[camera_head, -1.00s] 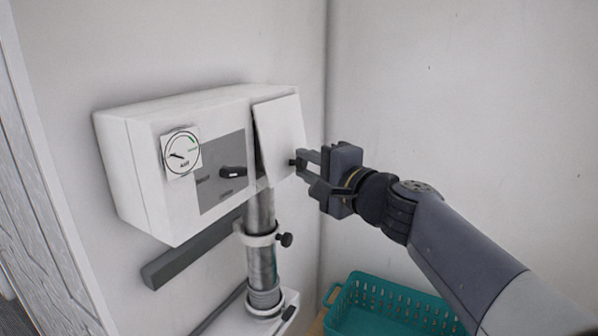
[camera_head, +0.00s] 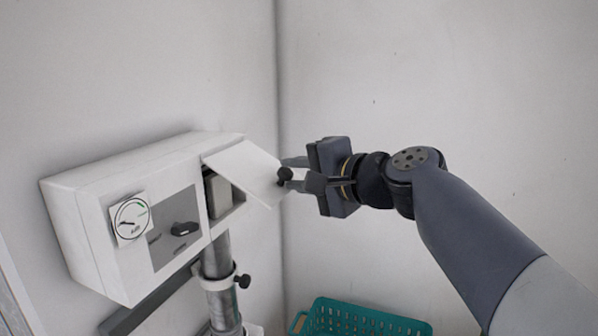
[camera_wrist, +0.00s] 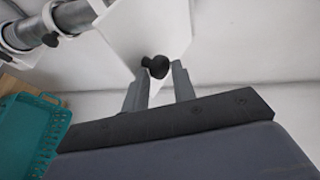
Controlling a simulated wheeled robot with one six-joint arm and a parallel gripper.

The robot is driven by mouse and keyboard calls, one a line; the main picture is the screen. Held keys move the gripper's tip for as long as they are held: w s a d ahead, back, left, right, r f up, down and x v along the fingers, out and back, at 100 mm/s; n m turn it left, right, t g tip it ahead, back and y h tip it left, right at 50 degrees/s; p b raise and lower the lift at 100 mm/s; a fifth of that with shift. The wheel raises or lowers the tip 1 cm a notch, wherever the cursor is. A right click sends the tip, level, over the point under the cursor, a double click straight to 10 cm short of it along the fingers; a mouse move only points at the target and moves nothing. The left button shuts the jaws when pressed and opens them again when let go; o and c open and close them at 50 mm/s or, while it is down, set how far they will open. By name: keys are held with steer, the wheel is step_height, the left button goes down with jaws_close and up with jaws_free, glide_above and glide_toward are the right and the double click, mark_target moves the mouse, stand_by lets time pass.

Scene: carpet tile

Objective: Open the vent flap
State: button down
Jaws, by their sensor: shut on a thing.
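The white vent flap (camera_head: 246,172) is on the right part of the white wall box (camera_head: 105,228). It is tilted outward from its top edge, and a dark opening (camera_head: 217,192) shows beneath it. A black knob (camera_head: 284,175) sits near the flap's lower outer edge. My gripper (camera_head: 290,174) reaches in from the right and is shut on the knob. In the wrist view the flap (camera_wrist: 145,32) fills the upper middle, with the knob (camera_wrist: 156,66) between the fingertips (camera_wrist: 158,78).
The box carries a round gauge (camera_head: 131,219) and a dark switch (camera_head: 184,229). A metal pipe (camera_head: 217,262) with a clamp runs down below it. A teal basket (camera_head: 365,320) stands below right. The corner wall behind my arm is bare.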

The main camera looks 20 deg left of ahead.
step_height(320, 180, up, 6)
steer(key=a+n+g+h+p, duration=0.1)
steer(key=h+p, duration=0.1)
steer(key=h, duration=0.2)
steer(key=shift+s, duration=0.1)
stand_by(0.5)
steer(key=c, duration=1.6)
jaws_free()
steer(key=shift+o, duration=0.7)
steer(key=shift+a+f+g, duration=0.1)
steer(key=shift+a+g, duration=0.2)
steer(key=shift+a, duration=0.05)
steer(key=shift+o, duration=1.4)
steer(key=shift+a, duration=0.1)
steer(key=shift+n, duration=0.3)
